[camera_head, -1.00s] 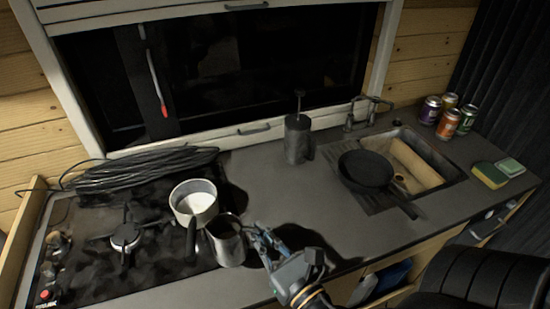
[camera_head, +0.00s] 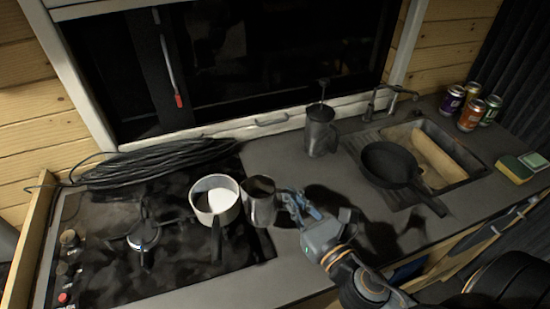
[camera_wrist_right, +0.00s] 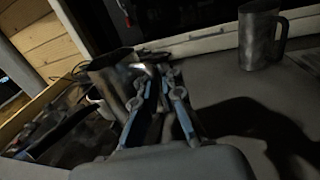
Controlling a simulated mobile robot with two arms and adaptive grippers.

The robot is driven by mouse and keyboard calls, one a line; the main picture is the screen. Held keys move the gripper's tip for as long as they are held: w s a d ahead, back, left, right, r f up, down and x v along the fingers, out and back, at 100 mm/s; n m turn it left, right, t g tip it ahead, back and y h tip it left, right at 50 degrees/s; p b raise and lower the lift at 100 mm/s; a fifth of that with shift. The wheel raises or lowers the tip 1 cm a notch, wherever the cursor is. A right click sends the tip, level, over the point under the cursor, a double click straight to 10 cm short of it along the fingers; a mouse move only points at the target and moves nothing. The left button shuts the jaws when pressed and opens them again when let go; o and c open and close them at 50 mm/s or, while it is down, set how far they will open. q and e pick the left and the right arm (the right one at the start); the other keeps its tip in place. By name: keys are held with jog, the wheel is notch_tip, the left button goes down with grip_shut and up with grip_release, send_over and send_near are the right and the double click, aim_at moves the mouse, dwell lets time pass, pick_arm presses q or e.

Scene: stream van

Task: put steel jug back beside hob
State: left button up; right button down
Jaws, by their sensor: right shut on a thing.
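The steel jug (camera_head: 260,206) is upright at the right edge of the hob (camera_head: 110,262), just right of the saucepan (camera_head: 214,205). My right gripper (camera_head: 290,206) comes from the right and is shut on the jug's right side. In the right wrist view the jug (camera_wrist_right: 117,82) is at the tips of the gripper (camera_wrist_right: 158,82), partly hidden by the fingers. I cannot tell whether its base touches the surface. My left gripper is not in view.
The saucepan with white contents stands close to the jug, its handle toward me. A coiled black cable (camera_head: 150,163) lies behind the hob. A metal plunger pot (camera_head: 320,135), a black frying pan (camera_head: 390,164) at the sink, and several cans stand to the right. The counter (camera_head: 280,160) behind the gripper is clear.

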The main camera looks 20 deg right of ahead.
jog(key=w+d+r+y+p, duration=0.1)
jog(key=w+d+r, duration=0.55)
jog(key=w, duration=0.25)
jog(key=shift+n, duration=0.4)
jog(key=shift+w+d+f+b, duration=0.25)
jog(key=shift+w+d+f, duration=0.65)
jog(key=shift+w+f, duration=1.35)
jog(key=shift+w+d+f+b, duration=0.2)
jog(key=shift+w+d+f, duration=0.7)
jog(key=shift+w+f, duration=1.3)
jog(key=shift+w+d+f+b, duration=0.25)
jog(key=shift+w+d+f, duration=0.65)
jog(key=shift+w+f, duration=1.35)
jog(key=shift+s+f, duration=0.25)
jog(key=shift+s, duration=0.05)
jog(key=c, duration=1.5)
grip_release()
